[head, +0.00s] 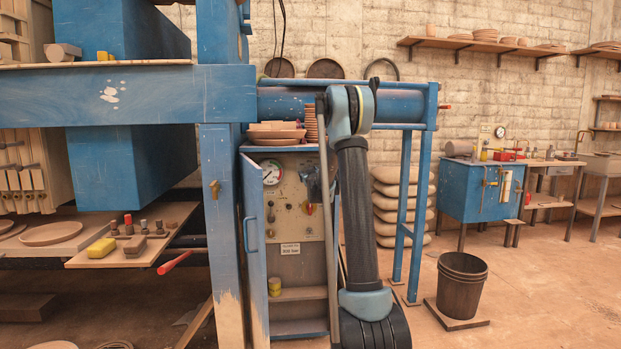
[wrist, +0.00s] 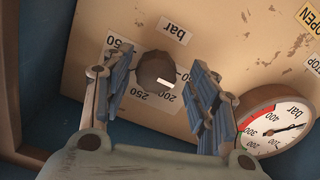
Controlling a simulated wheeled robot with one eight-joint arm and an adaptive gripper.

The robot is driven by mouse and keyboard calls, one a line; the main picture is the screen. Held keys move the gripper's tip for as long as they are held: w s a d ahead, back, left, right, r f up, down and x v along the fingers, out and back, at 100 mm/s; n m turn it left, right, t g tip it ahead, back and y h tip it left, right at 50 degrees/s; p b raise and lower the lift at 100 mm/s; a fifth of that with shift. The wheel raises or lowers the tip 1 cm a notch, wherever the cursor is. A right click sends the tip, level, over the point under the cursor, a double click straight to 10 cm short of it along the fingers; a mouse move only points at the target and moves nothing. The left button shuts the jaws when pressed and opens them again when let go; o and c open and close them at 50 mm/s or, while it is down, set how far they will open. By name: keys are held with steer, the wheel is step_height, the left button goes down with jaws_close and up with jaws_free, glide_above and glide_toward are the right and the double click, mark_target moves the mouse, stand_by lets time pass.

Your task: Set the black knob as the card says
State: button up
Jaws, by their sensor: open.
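The black knob (wrist: 157,72) shows in the wrist view as a dark round knob with a white mark on its lower right side. Number labels surround it, with 250 (wrist: 134,89) and 200 (wrist: 168,97) below it. My gripper (wrist: 158,82) is open, one finger on each side of the knob, with gaps visible; I cannot tell whether its tips touch. In the head view my gripper (head: 314,184) is before the cabinet's panel, and the knob is hidden. The card (head: 290,249) is on the panel's lower part; its print is too small to read surely.
A pressure gauge (head: 271,172) sits at the panel's upper left; the wrist view also shows the gauge (wrist: 276,128). The open blue cabinet door (head: 253,250) stands left of the panel. Bowls (head: 277,135) stand on top. A bucket (head: 461,285) is on the floor at right.

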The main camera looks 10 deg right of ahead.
steer(key=c, duration=1.1)
steer(key=shift+o, duration=0.2)
